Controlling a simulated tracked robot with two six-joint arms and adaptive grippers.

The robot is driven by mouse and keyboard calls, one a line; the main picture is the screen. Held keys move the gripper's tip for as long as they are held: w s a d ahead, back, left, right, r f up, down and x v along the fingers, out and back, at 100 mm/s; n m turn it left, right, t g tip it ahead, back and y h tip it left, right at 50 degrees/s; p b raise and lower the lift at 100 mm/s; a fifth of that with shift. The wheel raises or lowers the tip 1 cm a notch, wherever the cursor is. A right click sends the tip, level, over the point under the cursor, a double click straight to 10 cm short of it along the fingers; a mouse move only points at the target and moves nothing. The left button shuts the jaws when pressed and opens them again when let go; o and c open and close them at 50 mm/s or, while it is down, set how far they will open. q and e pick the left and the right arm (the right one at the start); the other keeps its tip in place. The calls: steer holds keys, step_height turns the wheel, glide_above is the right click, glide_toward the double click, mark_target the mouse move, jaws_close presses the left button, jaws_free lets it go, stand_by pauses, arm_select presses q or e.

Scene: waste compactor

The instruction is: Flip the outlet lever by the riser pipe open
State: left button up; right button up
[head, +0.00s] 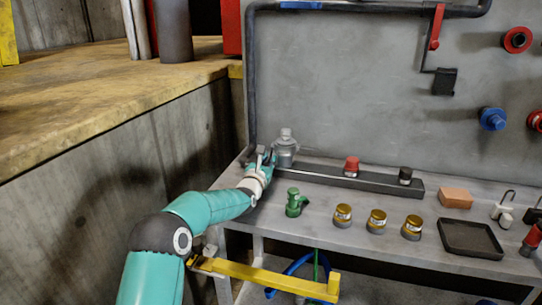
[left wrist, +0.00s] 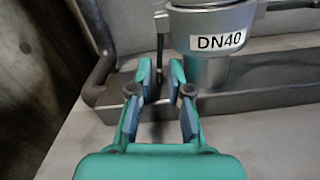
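A red lever (head: 436,28) hangs from the dark pipe (head: 370,10) along the top of the grey panel; I cannot tell whether it is the outlet lever. A dark upright pipe (head: 250,90) runs down the panel's left edge to the bench. My left gripper (head: 266,155) is low by this pipe, just left of a silver fitting (head: 286,140). In the left wrist view the left gripper (left wrist: 162,75) is open with an empty gap. The silver fitting labelled DN40 (left wrist: 215,70) is beyond and right of the fingers. A thin dark upright part (left wrist: 160,48) shows beyond the gap. My right gripper is not in view.
A green fitting (head: 294,203) stands on the bench close to my left wrist. A dark rail (head: 385,184) carries red and black caps. Several brass-topped pieces (head: 377,220), an orange block (head: 455,198) and a black tray (head: 470,238) lie right. A concrete wall (head: 160,150) is left.

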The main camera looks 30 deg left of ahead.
arm_select(q)
steer(key=shift+x, duration=1.25)
jaws_close()
